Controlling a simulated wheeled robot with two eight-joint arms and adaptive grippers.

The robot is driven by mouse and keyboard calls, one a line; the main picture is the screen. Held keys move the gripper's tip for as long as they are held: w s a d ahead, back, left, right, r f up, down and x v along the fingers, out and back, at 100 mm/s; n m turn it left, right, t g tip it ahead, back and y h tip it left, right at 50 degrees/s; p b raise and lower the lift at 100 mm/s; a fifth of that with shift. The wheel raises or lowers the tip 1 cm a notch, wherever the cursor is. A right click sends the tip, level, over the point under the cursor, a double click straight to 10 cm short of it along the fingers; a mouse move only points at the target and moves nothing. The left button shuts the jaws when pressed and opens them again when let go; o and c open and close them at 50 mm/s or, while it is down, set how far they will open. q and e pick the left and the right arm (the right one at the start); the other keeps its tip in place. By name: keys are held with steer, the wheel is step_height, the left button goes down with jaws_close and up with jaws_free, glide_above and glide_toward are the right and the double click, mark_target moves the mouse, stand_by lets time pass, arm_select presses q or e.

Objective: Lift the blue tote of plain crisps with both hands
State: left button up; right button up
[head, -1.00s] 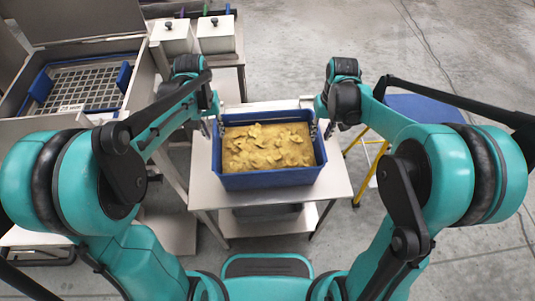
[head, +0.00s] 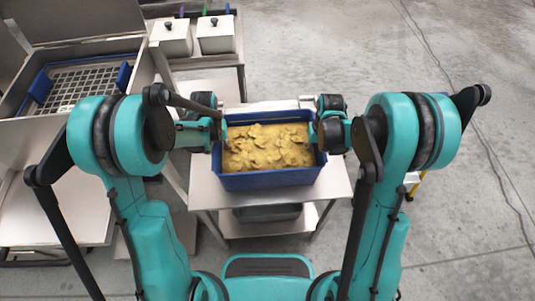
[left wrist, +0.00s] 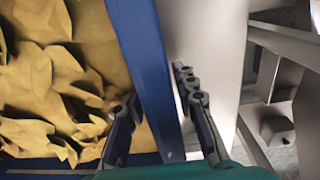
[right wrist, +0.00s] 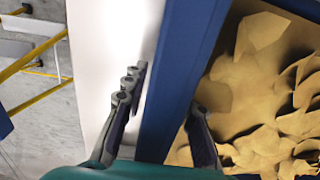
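The blue tote (head: 268,180) is filled with yellow crisps (head: 265,147) and stands upright on a steel table. My left gripper (head: 223,135) is at its left wall. In the left wrist view one finger is inside over the crisps (left wrist: 50,80) and the other is outside, with the blue wall (left wrist: 150,70) between them. My right gripper (head: 314,135) straddles the right wall the same way; in the right wrist view the wall (right wrist: 180,70) runs between the spread fingers. Both grippers look open, with small gaps to the wall. The lower fingertips are partly hidden in the head view.
The steel table (head: 335,185) has a lower shelf holding a dark bin (head: 267,213). A steel weigher with a grid (head: 85,85) stands at the left. Two lidded steel containers (head: 215,35) stand behind. Open floor (head: 460,150) lies at the right.

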mark_target(218, 143)
arm_select(q)
jaws_close()
arm_select(e)
jaws_close()
arm_select(q)
steer(key=shift+r, duration=0.15)
arm_select(e)
steer(key=shift+r, duration=0.15)
